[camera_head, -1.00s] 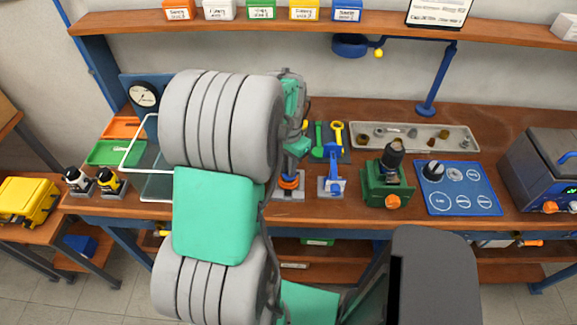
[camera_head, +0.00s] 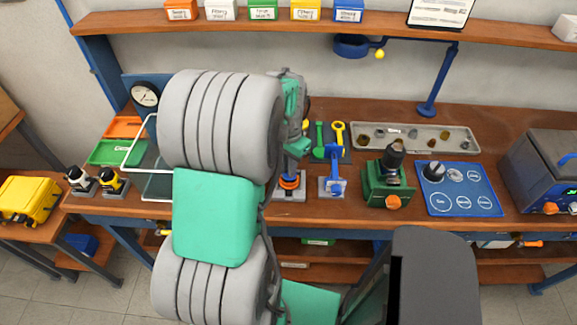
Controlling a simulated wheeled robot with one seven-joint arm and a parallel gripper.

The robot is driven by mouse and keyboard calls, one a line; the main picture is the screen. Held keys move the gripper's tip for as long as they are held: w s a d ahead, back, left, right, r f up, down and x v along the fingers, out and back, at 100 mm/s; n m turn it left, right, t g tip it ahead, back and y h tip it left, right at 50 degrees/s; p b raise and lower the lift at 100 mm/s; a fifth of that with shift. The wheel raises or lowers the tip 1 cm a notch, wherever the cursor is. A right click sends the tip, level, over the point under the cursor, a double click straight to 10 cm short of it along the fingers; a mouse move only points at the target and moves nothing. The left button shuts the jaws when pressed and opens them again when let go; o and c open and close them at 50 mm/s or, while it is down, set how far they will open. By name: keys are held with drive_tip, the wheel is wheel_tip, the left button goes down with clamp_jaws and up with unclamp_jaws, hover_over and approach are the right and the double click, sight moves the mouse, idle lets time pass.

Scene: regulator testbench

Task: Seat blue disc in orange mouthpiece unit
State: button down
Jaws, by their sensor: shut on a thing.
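The orange mouthpiece unit (camera_head: 289,183) sits on a light grey plate on the bench, just right of my arm. A small blue part (camera_head: 298,147), which looks like the blue disc, shows above it at the lower end of my gripper (camera_head: 297,139). My gripper points down over the unit and is mostly hidden by my own grey and green arm links. The fingertips are hard to make out. A small gap seems to show between the blue part and the orange ring, but I cannot tell whether they touch.
A blue clamp stand (camera_head: 333,182) stands close right of the unit, with green and yellow wrenches behind. A green fixture (camera_head: 388,183), a blue mat (camera_head: 459,190) and a parts tray (camera_head: 413,137) lie further right. A glass-like guard (camera_head: 140,150) stands left.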

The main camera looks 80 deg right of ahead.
drive_tip(key=shift+f+b, duration=0.4)
drive_tip(key=shift+f, duration=0.2)
idle(0.3)
drive_tip(key=shift+f, duration=0.25)
drive_tip(key=c, duration=1.3)
unclamp_jaws()
drive_tip(key=shift+c, duration=0.2)
drive_tip(key=shift+o, duration=0.5)
drive_tip(key=o, duration=0.4)
drive_tip(key=shift+c, duration=0.2)
drive_tip(key=shift+r, duration=0.15)
drive_tip(key=shift+r+p, duration=2.65)
drive_tip(key=shift+r, duration=1.25)
